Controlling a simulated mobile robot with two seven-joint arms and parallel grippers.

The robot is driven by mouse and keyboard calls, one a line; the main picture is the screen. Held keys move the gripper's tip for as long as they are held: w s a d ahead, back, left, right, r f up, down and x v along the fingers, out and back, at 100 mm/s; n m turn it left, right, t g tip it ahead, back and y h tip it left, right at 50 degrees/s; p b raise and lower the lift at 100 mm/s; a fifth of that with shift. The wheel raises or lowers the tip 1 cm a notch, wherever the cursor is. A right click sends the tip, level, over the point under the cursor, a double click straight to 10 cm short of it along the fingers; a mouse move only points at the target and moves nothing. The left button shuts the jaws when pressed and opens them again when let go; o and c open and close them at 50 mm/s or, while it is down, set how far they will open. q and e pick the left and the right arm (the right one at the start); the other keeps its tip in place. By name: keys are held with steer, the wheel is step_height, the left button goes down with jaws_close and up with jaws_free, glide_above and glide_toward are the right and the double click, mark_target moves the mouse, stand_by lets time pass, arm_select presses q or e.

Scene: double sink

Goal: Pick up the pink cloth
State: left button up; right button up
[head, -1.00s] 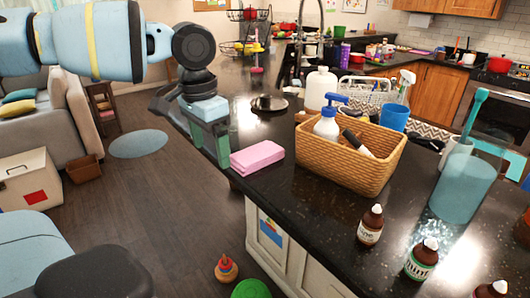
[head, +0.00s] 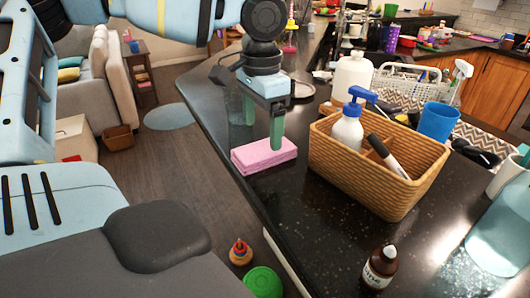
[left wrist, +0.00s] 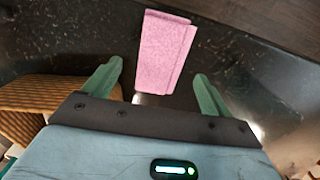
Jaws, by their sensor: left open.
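The pink cloth (head: 263,155) lies folded flat on the dark counter near its left edge, left of the wicker basket. My left gripper (head: 262,136) is above the cloth, with its green fingers pointing down. In the left wrist view the cloth (left wrist: 164,52) lies ahead of the gap between the two spread fingers of my left gripper (left wrist: 157,88). The gripper is open and empty. In the head view one finger overlaps the cloth's far part; I cannot tell if it touches. My right gripper is not in view.
A wicker basket (head: 345,185) with a blue-capped bottle (head: 346,132) and a black marker stands close to the right of the cloth. A brown bottle (head: 379,268) stands at the front. The counter's left edge is close to the cloth.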

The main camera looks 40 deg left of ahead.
mark_target(264, 149)
arm_select(q)
steer(key=shift+w+f, duration=0.1)
steer(key=shift+f, duration=0.1)
step_height(264, 149, down, 5)
steer(key=shift+w+d+r, duration=0.1)
steer(key=shift+w, duration=0.05)
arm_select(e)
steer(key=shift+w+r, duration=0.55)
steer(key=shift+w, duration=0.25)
arm_select(q)
steer(key=shift+c, duration=1.2)
steer(key=c, duration=0.8)
steer(key=shift+c, duration=0.2)
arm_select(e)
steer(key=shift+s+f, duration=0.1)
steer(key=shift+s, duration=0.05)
